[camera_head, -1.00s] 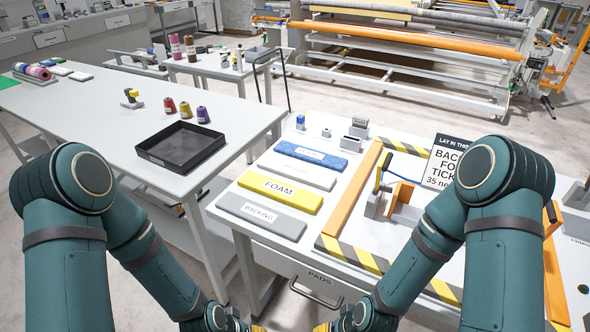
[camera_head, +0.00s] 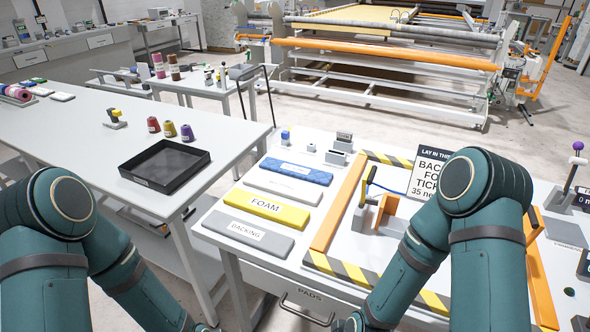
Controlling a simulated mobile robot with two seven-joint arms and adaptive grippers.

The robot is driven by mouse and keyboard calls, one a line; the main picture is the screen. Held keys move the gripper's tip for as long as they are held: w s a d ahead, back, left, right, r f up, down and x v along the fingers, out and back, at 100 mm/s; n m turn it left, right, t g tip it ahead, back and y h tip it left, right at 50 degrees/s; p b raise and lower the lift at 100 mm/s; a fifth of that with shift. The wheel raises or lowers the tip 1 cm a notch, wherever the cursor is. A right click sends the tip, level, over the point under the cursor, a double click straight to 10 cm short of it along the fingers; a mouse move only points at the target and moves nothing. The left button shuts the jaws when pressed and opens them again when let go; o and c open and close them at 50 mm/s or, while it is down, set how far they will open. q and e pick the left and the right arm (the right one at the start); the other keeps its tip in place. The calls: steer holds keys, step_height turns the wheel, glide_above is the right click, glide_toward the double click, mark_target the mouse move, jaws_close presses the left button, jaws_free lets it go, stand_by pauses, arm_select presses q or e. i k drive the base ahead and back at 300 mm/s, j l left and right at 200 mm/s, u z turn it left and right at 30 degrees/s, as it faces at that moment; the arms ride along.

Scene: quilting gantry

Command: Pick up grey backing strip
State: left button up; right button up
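The grey backing strip (camera_head: 248,236), labelled BACKING, lies flat on the white work table near its front left edge. It is the nearest of a row of strips, just in front of the yellow FOAM strip (camera_head: 268,208). Nothing covers it. My two teal arms come in from the lower left and lower right, below and in front of the table. Both grippers are below the bottom edge of the picture, so their fingers cannot be seen.
A white strip (camera_head: 283,190) and a blue strip (camera_head: 297,171) lie behind the FOAM strip. An orange-barred fixture with a striped border (camera_head: 344,272) stands to the right, with a sign (camera_head: 428,175) behind it. A black tray (camera_head: 164,167) sits on the left table.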

mark_target(263, 238)
steer(key=j+z, duration=0.1)
steer(key=z, duration=0.35)
steer(key=j+z, duration=0.2)
steer(key=z, duration=0.2)
steer(key=i+j+z, duration=0.1)
steer(key=z, duration=0.35)
steer(key=k+j+z, duration=0.1)
steer(key=j+z, duration=0.2)
steer(key=j, duration=0.15)
steer(key=k+j+z, duration=0.1)
steer(key=j+z, duration=0.25)
steer(key=k+j, duration=0.1)
steer(key=j, duration=0.25)
steer(key=k+j+z, duration=0.1)
steer(key=j, duration=0.25)
steer(key=k+j+z, duration=0.1)
steer(key=j, duration=0.25)
steer(key=k, duration=0.05)
